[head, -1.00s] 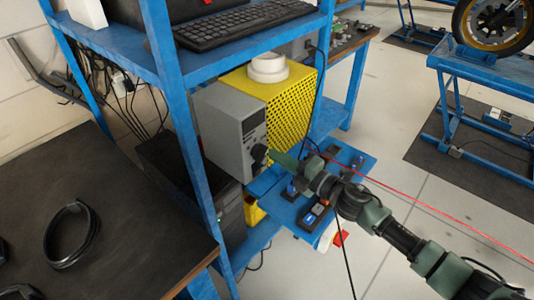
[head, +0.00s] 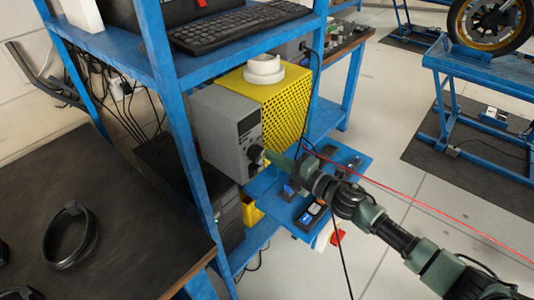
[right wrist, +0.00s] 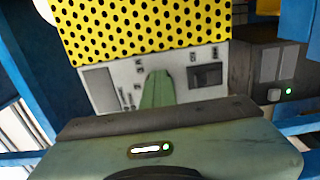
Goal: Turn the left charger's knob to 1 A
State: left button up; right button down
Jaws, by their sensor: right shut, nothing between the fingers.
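The grey charger (head: 218,135) stands on the blue rack's shelf, its front panel facing right. A dark round knob (head: 256,154) sits low on that panel. My left gripper is not in view.
A yellow perforated housing (head: 275,100) stands right beside the charger. A blue rack post (head: 185,140) rises at its left, and a shelf with a keyboard (head: 240,25) lies above. A blue tray with small items (head: 275,195) is below my gripper.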

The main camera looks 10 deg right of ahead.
jog(key=shift+w+a+r+p, duration=0.15)
jog(key=shift+r+p, duration=0.25)
jog(key=shift+r, duration=0.25)
jog(key=shift+w+a+r+p, duration=0.1)
jog(key=shift+w+r+p, duration=0.05)
jog(key=shift+r+p, duration=0.4)
jog(key=shift+w+a+r+p, duration=0.15)
jog(key=shift+r+p, duration=0.15)
jog(key=shift+r, duration=0.45)
dwell(0.9)
jog(key=shift+s+a+r+y+p, duration=0.15)
jog(key=shift+s+a+y+p, duration=0.2)
jog(key=shift+p, duration=0.2)
dwell(1.1)
jog(key=shift+s+a+f, duration=0.15)
jog(key=shift+a+f, duration=0.05)
jog(key=shift+a, duration=0.15)
dwell(0.8)
jog(key=shift+s+a+f, duration=0.15)
jog(key=shift+s+f, duration=0.05)
jog(key=shift+f, duration=0.05)
dwell(0.6)
jog(key=shift+w+d+r, duration=0.15)
jog(key=shift+d, duration=0.05)
jog(key=shift+s, duration=0.35)
jog(key=shift+f+v, duration=0.2)
jog(key=shift+v, duration=1.15)
jog(key=shift+f+v, duration=0.15)
jog(key=shift+v, duration=1.25)
